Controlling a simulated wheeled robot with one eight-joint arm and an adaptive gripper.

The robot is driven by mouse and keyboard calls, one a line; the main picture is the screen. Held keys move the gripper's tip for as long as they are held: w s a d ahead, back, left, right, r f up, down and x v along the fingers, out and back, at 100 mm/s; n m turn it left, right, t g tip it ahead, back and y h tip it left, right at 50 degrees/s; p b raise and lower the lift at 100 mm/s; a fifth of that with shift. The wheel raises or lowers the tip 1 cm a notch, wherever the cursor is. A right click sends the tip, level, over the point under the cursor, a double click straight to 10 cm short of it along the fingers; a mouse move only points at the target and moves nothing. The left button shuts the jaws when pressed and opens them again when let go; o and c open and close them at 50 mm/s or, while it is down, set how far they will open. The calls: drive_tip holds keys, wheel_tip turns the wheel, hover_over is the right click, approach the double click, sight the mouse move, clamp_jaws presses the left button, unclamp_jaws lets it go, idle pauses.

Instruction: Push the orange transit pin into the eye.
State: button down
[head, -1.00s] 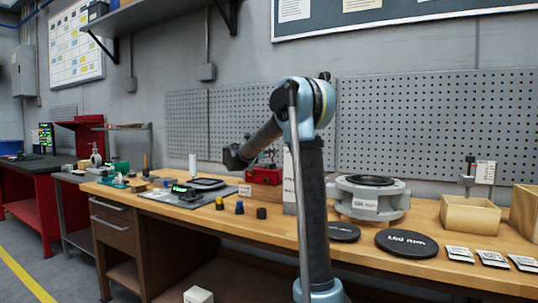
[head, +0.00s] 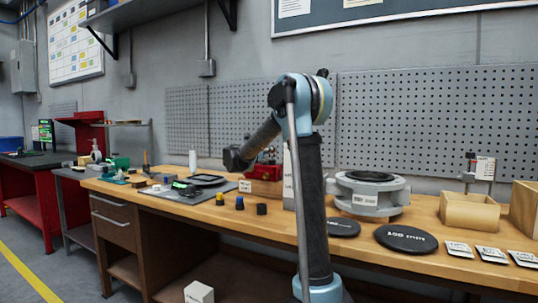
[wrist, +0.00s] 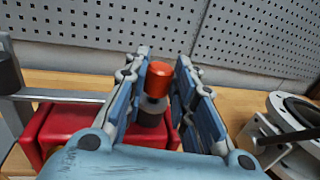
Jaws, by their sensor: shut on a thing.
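The orange transit pin (wrist: 159,79) stands between the two blue-grey fingers of my gripper (wrist: 160,70) in the wrist view. A grey collar and a dark round part show just below the orange part. My gripper is shut on the pin. The red actuator body (wrist: 68,127) lies below and around the fingers. In the head view my gripper (head: 234,159) is at the red actuator (head: 263,171) on its wooden block, and the pin is hidden there. The eye cannot be made out in either view.
A grey round flanged valve body (head: 368,197) stands to the right, with two black discs (head: 406,239) in front. A wooden bin (head: 470,212) is farther right. Small blue, yellow and black pieces (head: 240,202) stand left of my arm. A pegboard wall (head: 440,120) closes the back.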

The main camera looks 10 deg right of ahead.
drive_tip(key=shift+f, duration=0.45)
drive_tip(key=c, duration=1.2)
unclamp_jaws()
drive_tip(key=shift+c, duration=0.2)
drive_tip(key=v, duration=1.2)
drive_tip(key=shift+f, duration=0.1)
